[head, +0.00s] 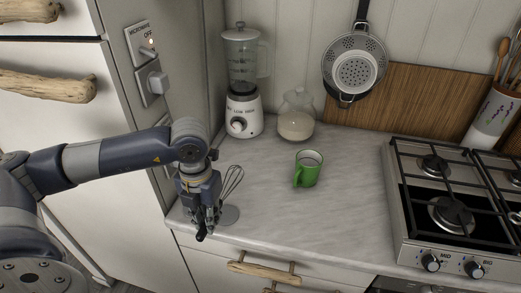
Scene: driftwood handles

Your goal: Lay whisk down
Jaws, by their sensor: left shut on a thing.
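The whisk (231,181) is a wire whisk; its loops point up and to the right beside my left gripper. My left gripper (208,228) points down at the left front corner of the counter (264,213) and is shut on the whisk. The whisk's handle is mostly hidden by the gripper. My right gripper is not in view.
A green mug (307,170) stands mid-counter, with a glass jar (296,116) and a blender (243,88) behind it. A gas hob (445,215) is at the right. The front edge lies close to the gripper.

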